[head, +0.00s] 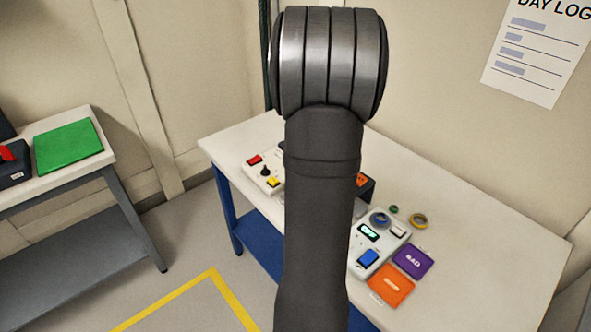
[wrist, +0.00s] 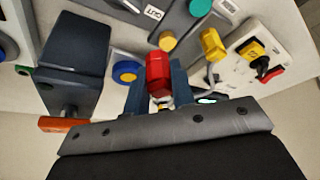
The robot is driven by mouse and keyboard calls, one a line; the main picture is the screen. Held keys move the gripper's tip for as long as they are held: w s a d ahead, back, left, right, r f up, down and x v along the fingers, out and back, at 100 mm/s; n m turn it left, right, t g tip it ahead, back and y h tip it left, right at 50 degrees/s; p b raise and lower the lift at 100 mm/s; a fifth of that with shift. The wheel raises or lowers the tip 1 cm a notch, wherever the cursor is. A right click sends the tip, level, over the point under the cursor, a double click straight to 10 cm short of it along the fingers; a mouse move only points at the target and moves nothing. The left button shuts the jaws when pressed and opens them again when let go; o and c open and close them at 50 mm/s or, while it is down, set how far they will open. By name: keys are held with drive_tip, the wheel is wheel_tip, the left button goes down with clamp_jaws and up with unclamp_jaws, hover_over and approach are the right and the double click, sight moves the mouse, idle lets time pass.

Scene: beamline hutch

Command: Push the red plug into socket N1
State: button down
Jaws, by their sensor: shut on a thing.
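In the wrist view my gripper (wrist: 158,88) is shut on the red plug (wrist: 158,72), which sits between its two dark fingers. In the head view my arm hides the gripper, the plug and the middle of the table.
A yellow plug (wrist: 212,44) on a grey cable is right of the red plug. A white switch box (wrist: 238,72) is farther right, a dark box (wrist: 75,60) left. The white table (head: 475,225) also holds a purple card (head: 413,261) and an orange card (head: 391,286).

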drive_tip(key=w+a+r, duration=0.3)
drive_tip(key=w+a, duration=0.1)
drive_tip(key=w, duration=0.3)
drive_tip(key=w+a+r, duration=0.3)
drive_tip(key=w+a, duration=0.1)
drive_tip(key=w, duration=0.3)
drive_tip(key=shift+m, duration=0.3)
drive_tip(key=shift+s+a+f, duration=0.1)
drive_tip(key=shift+f, duration=1.65)
drive_tip(key=shift+a+f, duration=0.1)
drive_tip(key=shift+f, duration=1.6)
drive_tip(key=shift+f, duration=0.6)
drive_tip(key=c, duration=1.1)
unclamp_jaws()
drive_tip(key=shift+c, duration=0.2)
drive_tip(key=shift+r, duration=0.1)
drive_tip(key=v, duration=1.7)
drive_tip(key=shift+s+a, duration=0.15)
